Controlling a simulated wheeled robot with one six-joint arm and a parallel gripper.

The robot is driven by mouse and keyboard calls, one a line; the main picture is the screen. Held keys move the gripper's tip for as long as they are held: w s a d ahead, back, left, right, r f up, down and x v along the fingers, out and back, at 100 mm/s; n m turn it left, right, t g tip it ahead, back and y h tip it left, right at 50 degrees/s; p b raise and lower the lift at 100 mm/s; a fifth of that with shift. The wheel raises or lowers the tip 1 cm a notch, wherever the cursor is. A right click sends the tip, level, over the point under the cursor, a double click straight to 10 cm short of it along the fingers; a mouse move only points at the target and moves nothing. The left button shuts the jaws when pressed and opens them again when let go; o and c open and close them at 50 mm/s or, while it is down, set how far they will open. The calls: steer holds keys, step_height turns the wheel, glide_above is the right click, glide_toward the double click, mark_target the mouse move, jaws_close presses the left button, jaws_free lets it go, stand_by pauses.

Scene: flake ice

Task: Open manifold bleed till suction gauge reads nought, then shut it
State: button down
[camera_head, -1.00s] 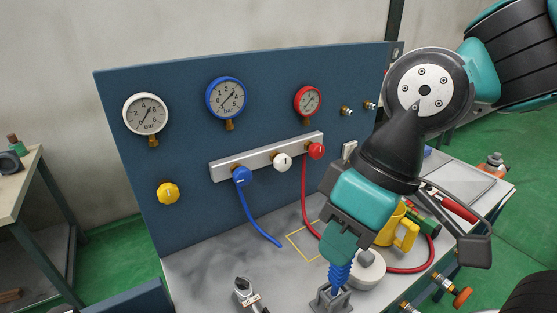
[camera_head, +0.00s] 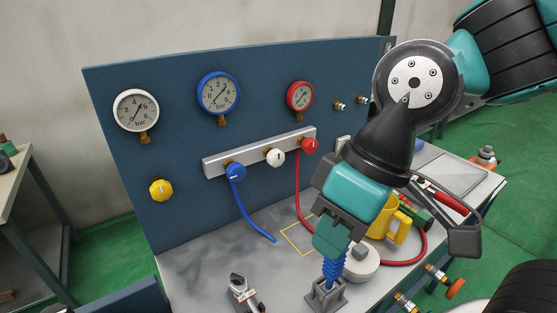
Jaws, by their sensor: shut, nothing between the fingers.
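A silver manifold bar (camera_head: 257,152) on the blue panel carries a blue knob (camera_head: 235,171), a white knob (camera_head: 274,157) and a red knob (camera_head: 309,146). Above it hang a white gauge (camera_head: 136,110), a blue-rimmed gauge (camera_head: 218,92) and a red-rimmed gauge (camera_head: 300,97). The gauge needles are too small to read surely. No label tells which knob is the bleed. My gripper (camera_head: 336,246) is shut, low over the bench, right of and below the manifold. A blue ribbed piece (camera_head: 335,270) in a grey holder (camera_head: 325,293) is directly beneath it; contact cannot be told.
A yellow knob (camera_head: 161,190) sits low on the panel's left. A blue hose (camera_head: 250,222) and a red hose (camera_head: 298,190) hang from the manifold. A yellow mug-like object (camera_head: 394,222) and a pale round object (camera_head: 361,264) stand near my gripper.

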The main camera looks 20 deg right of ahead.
steer(key=c, duration=1.8)
jaws_free()
steer(key=o, duration=0.4)
steer(key=shift+w+f, duration=0.15)
steer(key=shift+w, duration=0.1)
steer(key=o, duration=0.8)
steer(key=w+d+f+m+t+h+b, duration=0.1)
steer(key=w+d+f+t+b, duration=0.1)
steer(key=w+f, duration=0.4)
steer(key=w+t+b, duration=0.1)
steer(key=w+t, duration=0.1)
steer(key=w, duration=0.1)
steer(key=shift+w+d+f+m, duration=0.2)
steer(key=shift+w+d+m, duration=0.05)
steer(key=shift+w+m, duration=0.05)
steer(key=n+t+y+b, duration=0.1)
steer(key=n+t+b, duration=0.7)
steer(key=n+t, duration=0.65)
glide_toward(279, 160)
steer(key=w+n+g, duration=0.1)
steer(key=p+x, duration=0.4)
steer(key=p, duration=0.1)
steer(key=r+p+x, duration=0.1)
steer(key=p+x, duration=0.2)
steer(key=shift+w+a, duration=0.1)
steer(key=shift+a, duration=0.05)
steer(key=shift+w+f, duration=0.1)
steer(key=shift+f, duration=0.05)
